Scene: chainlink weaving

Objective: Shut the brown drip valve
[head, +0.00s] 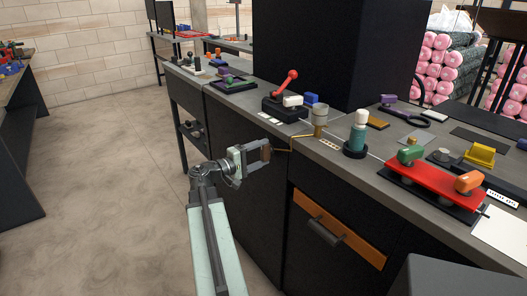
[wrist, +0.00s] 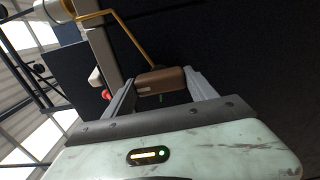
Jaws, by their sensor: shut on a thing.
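The brown drip valve shows as a brown grip (wrist: 160,80) on the end of a bent yellow rod (wrist: 135,38) in the wrist view. In the head view the rod (head: 293,149) runs from beside the brass cup-like body (head: 320,121) at the counter's front edge out towards my gripper. My gripper (head: 266,151) is in front of the counter edge, its fingers on both sides of the brown grip. It is shut on that grip. In the head view the grip is mostly hidden by the fingers.
A teal bottle (head: 359,131) stands on a dark base right of the valve. A red lever (head: 286,83) on a dark block stands behind it. A red plate (head: 433,184) with green and orange knobs lies farther right. An orange drawer (head: 338,229) is below. Floor at left is clear.

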